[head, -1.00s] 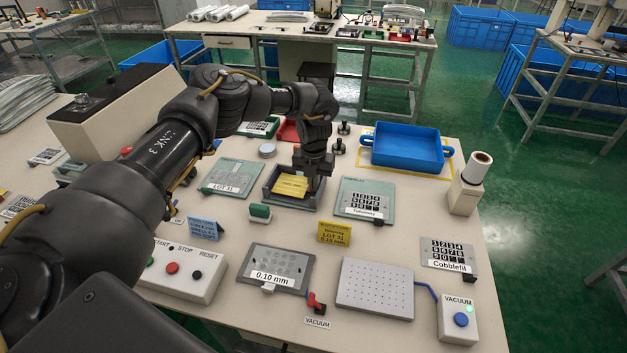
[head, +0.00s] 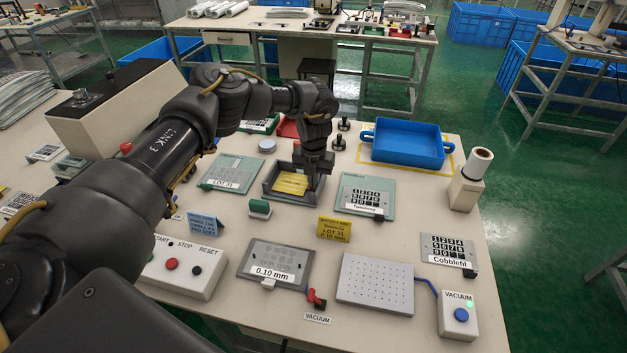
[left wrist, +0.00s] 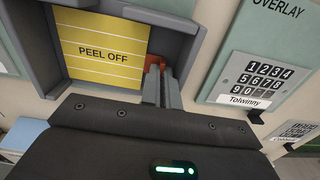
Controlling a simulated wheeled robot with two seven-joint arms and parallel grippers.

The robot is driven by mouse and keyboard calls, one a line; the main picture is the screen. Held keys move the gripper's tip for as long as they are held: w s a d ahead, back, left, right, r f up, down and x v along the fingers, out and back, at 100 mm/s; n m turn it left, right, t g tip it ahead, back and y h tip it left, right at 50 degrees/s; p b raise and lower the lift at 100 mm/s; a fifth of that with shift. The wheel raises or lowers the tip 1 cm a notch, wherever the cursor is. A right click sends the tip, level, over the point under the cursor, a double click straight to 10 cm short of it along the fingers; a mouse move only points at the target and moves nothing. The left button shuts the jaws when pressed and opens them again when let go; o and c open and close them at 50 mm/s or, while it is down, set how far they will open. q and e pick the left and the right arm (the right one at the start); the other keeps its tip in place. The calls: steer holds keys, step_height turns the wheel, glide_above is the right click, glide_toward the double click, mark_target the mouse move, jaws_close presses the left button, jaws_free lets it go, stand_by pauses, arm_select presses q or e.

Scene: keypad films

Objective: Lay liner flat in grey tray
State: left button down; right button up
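The yellow liner (head: 290,183) lies inside the grey tray (head: 268,192) on the table. In the left wrist view the liner (left wrist: 102,52) reads "PEEL OFF" and looks flat, with faint stripes. The grey tray's wall (left wrist: 112,88) surrounds it. My left gripper (head: 313,186) is at the tray's right side. Its fingers (left wrist: 160,80) are close together at the orange tab and look shut on it; the tips are partly hidden. My right gripper is out of view.
A green overlay card (head: 365,197) lies right of the tray, and a LOT 31 card (head: 232,170) lies left. A blue bin (head: 408,143) stands behind to the right. A yellow sign (head: 334,229), grey plates and a perforated plate (head: 375,284) are in front.

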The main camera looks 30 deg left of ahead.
arm_select(q)
steer(key=shift+f, duration=0.2)
steer(key=c, duration=2.1)
jaws_free()
steer(key=o, duration=0.5)
steer(key=shift+r, duration=0.1)
step_height(320, 180, up, 11)
steer(key=shift+f+b, duration=0.15)
steer(key=shift+b, duration=0.75)
